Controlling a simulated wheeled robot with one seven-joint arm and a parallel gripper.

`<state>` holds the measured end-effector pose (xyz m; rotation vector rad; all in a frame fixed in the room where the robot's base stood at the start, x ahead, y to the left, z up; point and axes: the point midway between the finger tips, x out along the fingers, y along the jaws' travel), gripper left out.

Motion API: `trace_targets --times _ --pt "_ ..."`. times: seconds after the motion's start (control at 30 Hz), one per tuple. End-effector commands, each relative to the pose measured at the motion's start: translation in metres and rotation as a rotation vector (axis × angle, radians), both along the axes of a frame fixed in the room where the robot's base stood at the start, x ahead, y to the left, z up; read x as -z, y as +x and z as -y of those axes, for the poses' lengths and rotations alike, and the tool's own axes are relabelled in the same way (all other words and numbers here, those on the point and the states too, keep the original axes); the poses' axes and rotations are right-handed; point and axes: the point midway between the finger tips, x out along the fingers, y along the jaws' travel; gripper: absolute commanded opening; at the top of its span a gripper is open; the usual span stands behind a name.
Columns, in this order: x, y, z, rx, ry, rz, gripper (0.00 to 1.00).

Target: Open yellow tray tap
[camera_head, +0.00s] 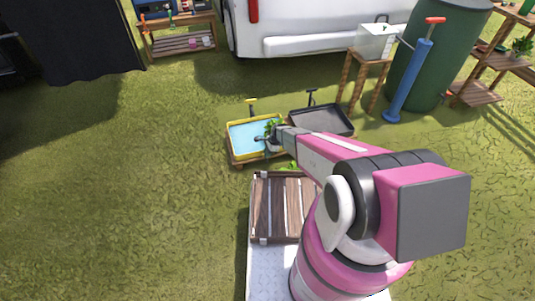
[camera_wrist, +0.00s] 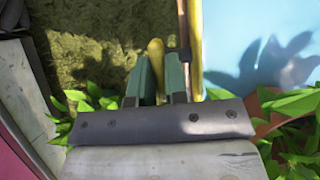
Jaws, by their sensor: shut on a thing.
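The yellow tray (camera_head: 236,155) stands on the grass with pale blue water inside. An upright post with a yellow top (camera_head: 252,103) rises at its far edge. My gripper (camera_head: 262,139) appears over the tray's right part in the head view. In the wrist view, my gripper (camera_wrist: 160,75) has its green fingers shut around a rounded yellow handle (camera_wrist: 155,49), beside the tray's yellow rim (camera_wrist: 195,45). The blue water (camera_wrist: 255,30) lies to the right. I cannot tell how far the handle is turned; its lower part is hidden between the fingers.
A leafy plant (camera_head: 272,127) sits close to my gripper, and its leaves (camera_wrist: 288,105) surround the fingers. A dark tray (camera_head: 325,120) stands just right of the yellow one. A green barrel (camera_head: 435,60) and a blue pump (camera_head: 408,80) stand farther right. Grass on the left is clear.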

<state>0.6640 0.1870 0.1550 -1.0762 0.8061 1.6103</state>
Motion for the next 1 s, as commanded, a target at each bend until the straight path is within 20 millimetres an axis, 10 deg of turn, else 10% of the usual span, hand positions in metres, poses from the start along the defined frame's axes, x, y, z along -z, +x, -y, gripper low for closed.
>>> trace_targets --times 1.0 --pt "-0.0002 0.0031 -0.0019 -0.753 0.000 -0.001 0.00"
